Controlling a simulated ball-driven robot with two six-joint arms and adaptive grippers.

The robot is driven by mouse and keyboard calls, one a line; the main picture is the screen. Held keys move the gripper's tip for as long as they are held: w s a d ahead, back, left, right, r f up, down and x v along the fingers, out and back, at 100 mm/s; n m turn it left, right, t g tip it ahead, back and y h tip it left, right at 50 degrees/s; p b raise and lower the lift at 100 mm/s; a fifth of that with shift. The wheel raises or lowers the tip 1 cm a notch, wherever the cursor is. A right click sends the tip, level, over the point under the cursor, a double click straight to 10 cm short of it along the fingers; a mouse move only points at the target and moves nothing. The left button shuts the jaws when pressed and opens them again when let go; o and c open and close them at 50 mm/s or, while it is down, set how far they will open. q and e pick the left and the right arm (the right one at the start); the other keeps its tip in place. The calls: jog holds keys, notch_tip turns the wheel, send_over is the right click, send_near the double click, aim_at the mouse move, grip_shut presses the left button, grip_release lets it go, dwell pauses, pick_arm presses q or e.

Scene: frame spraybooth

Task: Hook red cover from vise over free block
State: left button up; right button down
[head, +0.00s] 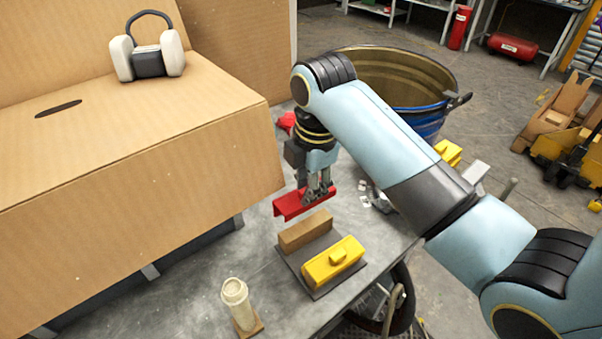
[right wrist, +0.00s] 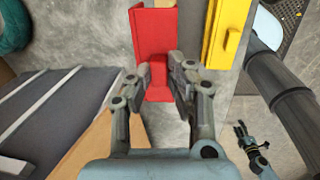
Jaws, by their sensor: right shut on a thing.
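My right gripper (head: 319,193) is shut on the red cover (head: 290,206), an angled channel-like piece held above the table, just behind the bare tan block (head: 305,230). The cover also shows in the right wrist view (right wrist: 154,45), between and beyond the fingertips (right wrist: 166,75). The tan block stands on a dark plate (head: 318,291), beside a block under a yellow cover (head: 333,262). The cover is apart from the tan block. The vise cannot be made out clearly. A small dark gripper (right wrist: 242,135), apparently my left one, shows far off in the right wrist view.
A pale cylinder (head: 238,303) stands at the table's front. A blue drum (head: 428,122) stands behind my right arm. Bare table (head: 190,295) lies left of the plate.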

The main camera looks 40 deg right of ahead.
aim_at(307, 225)
jog(key=shift+s+d, duration=0.15)
jog(key=shift+f, duration=0.7)
jog(key=shift+f+b, duration=0.5)
jog(key=shift+f, duration=0.8)
pick_arm(q)
jog(key=shift+s+d+f, duration=0.2)
jog(key=shift+d+f, duration=0.05)
jog(key=shift+f, duration=0.2)
jog(key=shift+s+r+p, duration=0.1)
jog(key=shift+r+p, duration=0.4)
pick_arm(e)
jog(key=shift+r, duration=0.1)
pick_arm(q)
jog(key=shift+f+b, duration=1)
jog(key=shift+f, duration=0.05)
pick_arm(e)
jog(key=shift+f, duration=2.45)
jog(key=c, duration=1.1)
grip_release()
jog(key=shift+c, duration=0.2)
